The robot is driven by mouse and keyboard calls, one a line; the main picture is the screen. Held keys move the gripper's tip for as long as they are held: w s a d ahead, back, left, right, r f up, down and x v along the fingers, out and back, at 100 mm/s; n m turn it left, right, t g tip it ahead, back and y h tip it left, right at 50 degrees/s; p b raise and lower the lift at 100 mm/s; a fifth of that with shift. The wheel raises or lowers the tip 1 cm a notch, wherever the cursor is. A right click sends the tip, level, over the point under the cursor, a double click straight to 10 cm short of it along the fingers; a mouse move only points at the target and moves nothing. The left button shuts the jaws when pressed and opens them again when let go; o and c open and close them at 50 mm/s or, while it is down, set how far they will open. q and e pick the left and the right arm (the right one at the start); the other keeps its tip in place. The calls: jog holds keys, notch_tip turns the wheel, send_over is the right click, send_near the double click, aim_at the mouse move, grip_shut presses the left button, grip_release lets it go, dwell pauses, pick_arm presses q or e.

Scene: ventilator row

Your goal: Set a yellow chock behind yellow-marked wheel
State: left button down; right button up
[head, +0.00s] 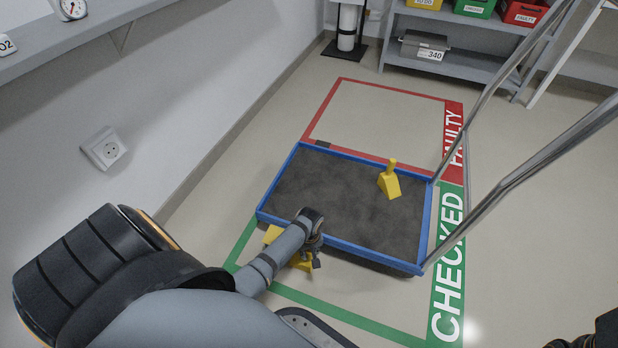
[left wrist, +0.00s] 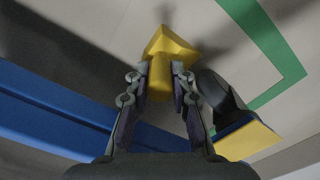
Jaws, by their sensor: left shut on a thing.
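My left gripper (head: 311,258) is down beside the near side of the blue-rimmed cart (head: 345,243). In the left wrist view my left gripper (left wrist: 160,88) is shut on the handle of a yellow chock (left wrist: 166,46), its wedge pointing away from the fingers over the floor. The held chock (head: 299,264) is partly hidden by my arm in the head view. A dark wheel (left wrist: 222,93) with a yellow mark (left wrist: 250,140) is close to the right of the chock; I cannot tell whether they touch. A second yellow chock (head: 390,184) stands on the cart's dark deck.
The cart stands over the green CHECKED floor frame (head: 340,311), beside the red FAULTY frame (head: 375,88). Its silver handle bars (head: 510,180) rise at right. A wall with a socket (head: 104,148) is at left; shelves (head: 470,65) stand at the back.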

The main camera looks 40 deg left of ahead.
pick_arm(q)
jog(key=shift+r, duration=0.1)
jog(key=c, duration=1.2)
grip_release()
jog(key=shift+o, duration=0.2)
